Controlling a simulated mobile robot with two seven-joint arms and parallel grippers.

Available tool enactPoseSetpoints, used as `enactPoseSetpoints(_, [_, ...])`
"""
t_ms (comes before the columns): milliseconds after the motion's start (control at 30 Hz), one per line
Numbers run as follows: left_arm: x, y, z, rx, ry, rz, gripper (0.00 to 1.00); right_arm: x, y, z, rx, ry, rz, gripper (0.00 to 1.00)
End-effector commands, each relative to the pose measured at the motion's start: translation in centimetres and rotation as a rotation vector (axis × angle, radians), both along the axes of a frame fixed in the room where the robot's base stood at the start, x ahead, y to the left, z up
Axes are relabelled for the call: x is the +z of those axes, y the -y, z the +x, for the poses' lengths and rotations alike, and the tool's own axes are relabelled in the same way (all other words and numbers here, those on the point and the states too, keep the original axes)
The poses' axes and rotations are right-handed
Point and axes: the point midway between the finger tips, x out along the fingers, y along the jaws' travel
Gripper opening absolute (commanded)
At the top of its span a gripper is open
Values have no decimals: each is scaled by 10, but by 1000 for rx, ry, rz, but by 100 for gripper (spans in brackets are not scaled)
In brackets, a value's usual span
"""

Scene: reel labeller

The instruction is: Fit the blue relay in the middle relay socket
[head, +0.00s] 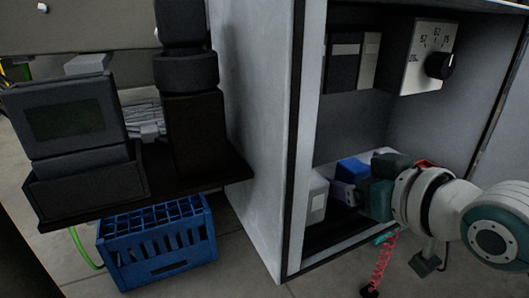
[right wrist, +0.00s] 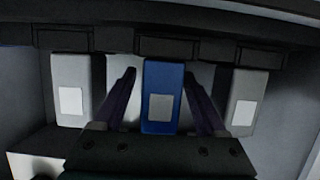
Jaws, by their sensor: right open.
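The blue relay (right wrist: 162,82) is at the middle of the right wrist view, with a pale label on its face. Its far end meets the middle relay socket (right wrist: 165,47); how deep it sits is hidden. My right gripper (right wrist: 160,78) is open, one finger on each side of the blue relay, with a visible gap on both sides. In the head view my right gripper (head: 345,193) reaches low inside the cabinet, and the blue relay (head: 352,170) shows just behind it. My left gripper is not in view.
A grey relay stands on each side, left (right wrist: 72,88) and right (right wrist: 247,95), close outside my fingers. A blue crate (head: 157,245) stands on the floor at left.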

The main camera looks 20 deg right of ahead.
Motion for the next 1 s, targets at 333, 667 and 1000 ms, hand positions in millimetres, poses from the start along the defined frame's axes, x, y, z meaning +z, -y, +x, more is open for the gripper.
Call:
enactPoseSetpoints(333, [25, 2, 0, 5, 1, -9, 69, 18, 3, -42, 0, -5, -1, 74])
enactPoseSetpoints(667, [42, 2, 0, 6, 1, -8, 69, 33, 7, -87, 0, -1, 0, 74])
enactPoseSetpoints(1000, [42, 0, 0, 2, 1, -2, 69, 34, 7, -93, 0, 1, 0, 74])
